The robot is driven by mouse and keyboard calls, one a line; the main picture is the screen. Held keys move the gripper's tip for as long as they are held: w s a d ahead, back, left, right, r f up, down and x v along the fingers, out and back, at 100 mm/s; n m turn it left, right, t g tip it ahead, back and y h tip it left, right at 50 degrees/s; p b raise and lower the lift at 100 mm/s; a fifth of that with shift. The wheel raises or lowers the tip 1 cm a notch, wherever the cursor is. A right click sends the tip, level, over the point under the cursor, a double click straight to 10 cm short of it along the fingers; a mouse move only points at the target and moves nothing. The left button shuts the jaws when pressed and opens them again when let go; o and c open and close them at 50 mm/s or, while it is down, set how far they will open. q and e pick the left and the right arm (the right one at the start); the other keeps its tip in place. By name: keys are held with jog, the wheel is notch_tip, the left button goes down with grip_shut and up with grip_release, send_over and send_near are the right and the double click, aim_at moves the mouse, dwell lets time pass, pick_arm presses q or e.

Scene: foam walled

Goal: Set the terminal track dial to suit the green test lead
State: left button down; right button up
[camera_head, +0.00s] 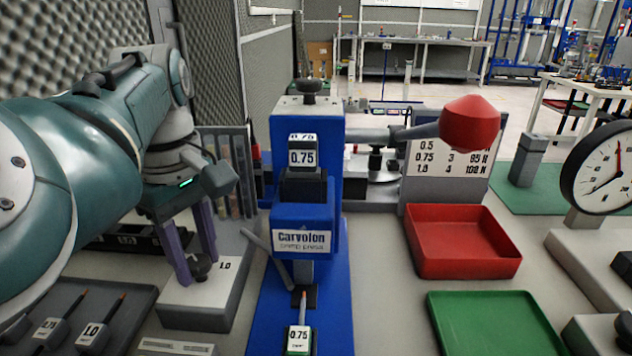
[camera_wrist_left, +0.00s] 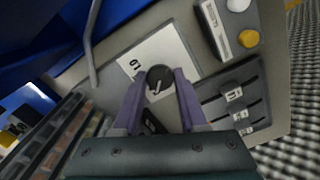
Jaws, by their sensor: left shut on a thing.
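The track dial is a black round knob (camera_head: 199,268) on a grey box with a white plate (camera_head: 222,272). A "1.0" mark shows on the plate. My left gripper (camera_head: 198,274) reaches down from the left, its two purple fingers closed on the knob from either side. In the left wrist view the knob (camera_wrist_left: 159,78) sits between the fingertips (camera_wrist_left: 159,84) and carries a pale pointer mark; which setting it points at I cannot tell. The green test lead (camera_head: 299,340), labelled 0.75, lies at the front of the blue crimp press (camera_head: 308,225). My right gripper is out of view.
The press also shows 0.75 on its upper block (camera_head: 302,157). A dark tray (camera_head: 125,300) holds leads labelled 0.75 and 1.0. A red tray (camera_head: 462,262), a green tray (camera_head: 492,325), a chart (camera_head: 425,170) and a round gauge (camera_head: 603,170) stand right. A red-knobbed lever (camera_head: 470,122) overhangs.

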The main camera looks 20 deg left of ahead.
pick_arm(q)
jog(key=shift+r+m+p, duration=0.25)
jog(key=shift+m+p, duration=0.85)
jog(key=shift+p, duration=0.25)
jog(key=shift+m+p, duration=0.75)
jog(key=shift+m, duration=0.05)
jog(key=shift+f+m+p, duration=0.1)
jog(key=shift+m+p, duration=0.65)
jog(key=shift+m, duration=0.45)
jog(key=shift+f+m+p, duration=0.1)
jog(key=shift+m+p, duration=0.4)
jog(key=shift+m, duration=0.6)
jog(key=shift+c, duration=2.2)
grip_release()
